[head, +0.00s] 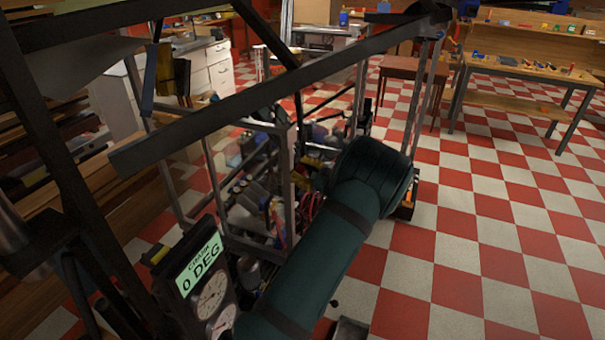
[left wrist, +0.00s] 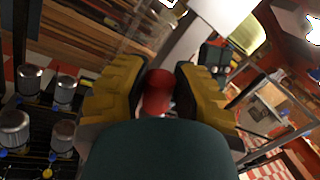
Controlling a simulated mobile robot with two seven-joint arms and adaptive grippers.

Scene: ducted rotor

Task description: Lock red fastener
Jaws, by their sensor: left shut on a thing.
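In the left wrist view, a red cylinder-like fastener (left wrist: 157,93) sits between the two yellow-and-black fingers of my left gripper (left wrist: 160,85). The gripper is shut on it. Its lower part is hidden behind the dark green body of my gripper. In the head view, my dark green arm covers much of the middle, and a yellow finger shows small among the cluttered parts inside the metal frame. I cannot make out the fastener there. A panel (head: 200,265) with a green display reading "0 DEG" and round dials stands at lower left. My right gripper is not in view.
Several silver cylinders (left wrist: 36,80) stand left of my fingers in the wrist view. Dark metal bars (head: 270,95) cross over the work area in the head view. A wooden table (head: 530,75) stands at the back right. The checkered floor (head: 480,240) at right is clear.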

